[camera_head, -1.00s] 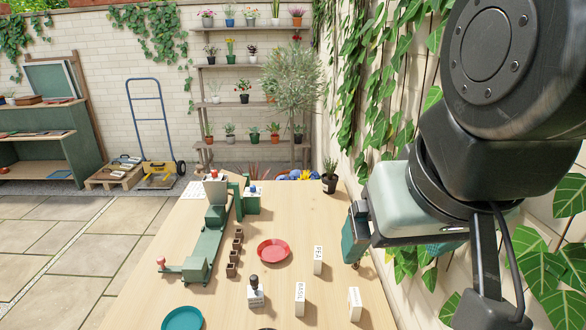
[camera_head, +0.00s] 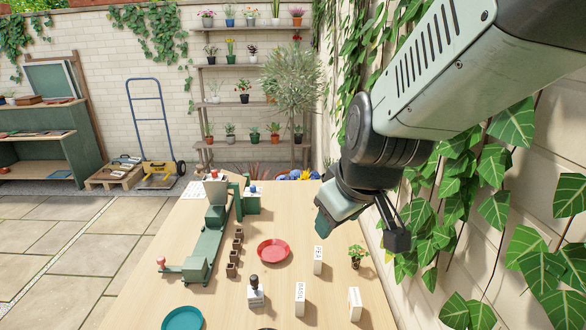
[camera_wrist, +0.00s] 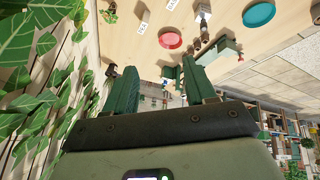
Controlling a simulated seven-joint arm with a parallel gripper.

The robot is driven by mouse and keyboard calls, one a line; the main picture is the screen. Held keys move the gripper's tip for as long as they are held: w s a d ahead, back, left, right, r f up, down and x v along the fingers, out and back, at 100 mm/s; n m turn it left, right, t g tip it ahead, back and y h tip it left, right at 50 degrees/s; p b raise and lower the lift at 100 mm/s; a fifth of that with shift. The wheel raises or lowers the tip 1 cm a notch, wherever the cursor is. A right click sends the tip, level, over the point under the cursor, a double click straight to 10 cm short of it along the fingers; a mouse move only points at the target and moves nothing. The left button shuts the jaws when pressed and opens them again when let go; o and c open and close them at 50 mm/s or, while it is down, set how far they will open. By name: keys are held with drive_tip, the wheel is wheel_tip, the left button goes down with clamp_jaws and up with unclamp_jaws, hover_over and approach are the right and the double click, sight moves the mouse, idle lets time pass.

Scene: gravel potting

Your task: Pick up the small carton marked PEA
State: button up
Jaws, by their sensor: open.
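The small white carton marked PEA (camera_head: 318,260) stands upright on the wooden table, right of the red dish (camera_head: 273,251). In the wrist view a white carton near the red dish, likely the same one (camera_wrist: 143,28), shows near the top. My gripper (camera_head: 324,226) is above the table's right side, beyond the PEA carton and apart from it. In the wrist view its two green fingers (camera_wrist: 160,82) are spread with nothing held between them.
A carton marked BASIL (camera_head: 300,300) and another white carton (camera_head: 355,303) stand nearer. A small potted plant (camera_head: 357,255) is right of PEA. A stamp (camera_head: 255,292), small brown pots (camera_head: 234,254) and a green machine (camera_head: 208,243) are left. An ivy wall borders the right.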

drive_tip(key=w+f+n+h, duration=0.2)
drive_tip(key=w+f+n, duration=0.4)
drive_tip(key=f, duration=0.5)
drive_tip(key=n+t+h, duration=0.1)
drive_tip(key=n+t, duration=0.7)
drive_tip(key=n, duration=1.4)
approach(318, 257)
drive_tip(key=shift+w+d+f, duration=0.25)
drive_tip(key=shift+w+f, duration=0.05)
drive_tip(key=shift+w, duration=0.25)
drive_tip(key=shift+w+f, duration=0.1)
drive_tip(key=shift+w, duration=0.15)
drive_tip(key=x, duration=1)
drive_tip(key=shift+w+a, duration=0.15)
drive_tip(key=shift+w, duration=0.1)
